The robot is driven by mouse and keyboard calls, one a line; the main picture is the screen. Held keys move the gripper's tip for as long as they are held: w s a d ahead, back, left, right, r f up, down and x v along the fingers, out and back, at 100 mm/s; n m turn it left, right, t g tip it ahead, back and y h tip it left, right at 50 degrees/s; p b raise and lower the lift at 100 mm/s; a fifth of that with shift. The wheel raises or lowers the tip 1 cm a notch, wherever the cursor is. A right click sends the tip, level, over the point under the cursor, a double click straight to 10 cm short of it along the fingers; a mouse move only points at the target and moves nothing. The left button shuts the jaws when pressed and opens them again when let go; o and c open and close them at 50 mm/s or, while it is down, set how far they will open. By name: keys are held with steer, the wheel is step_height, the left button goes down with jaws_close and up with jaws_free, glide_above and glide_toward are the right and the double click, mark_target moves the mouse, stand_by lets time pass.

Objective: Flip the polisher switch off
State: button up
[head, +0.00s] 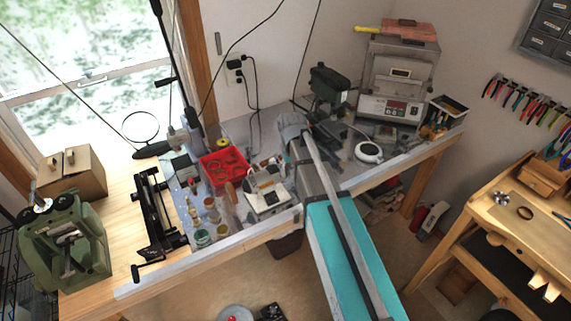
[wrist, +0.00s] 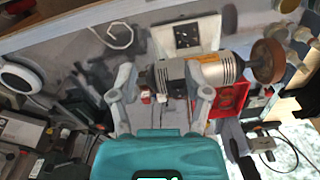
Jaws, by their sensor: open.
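The polisher (wrist: 212,70) shows in the wrist view as a grey motor body with an orange label and a brown wheel on its right end. Small red and white parts (wrist: 148,98) sit at its left, between my fingers in the picture. I cannot tell for sure which is the switch or how it is set. My gripper (wrist: 160,82) is open and empty, its two grey fingers spread before the motor body. I cannot tell whether a finger touches it. In the head view my gripper (head: 292,128) is over the metal bench top, and my arm hides part of the bench.
A red tray (head: 222,166) and a white device (head: 268,196) stand left of my arm. A white round puck (head: 368,151) and a furnace-like box (head: 398,82) are to the right. Small jars (head: 203,237) line the bench's front. Cables hang from the wall outlet.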

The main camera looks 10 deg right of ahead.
steer(key=s+d+f+m+b, duration=0.1)
steer(key=s+d+f+b, duration=0.1)
steer(key=s+f+b, duration=0.3)
steer(key=s+d+f+m+b, duration=0.1)
steer(key=s+d+f+b, duration=0.2)
steer(key=s, duration=0.7)
step_height(320, 180, down, 3)
steer(key=shift+s+d+m+b, duration=0.3)
steer(key=shift+d+m+b, duration=0.1)
steer(key=shift+b, duration=0.75)
steer(key=shift+a, duration=0.1)
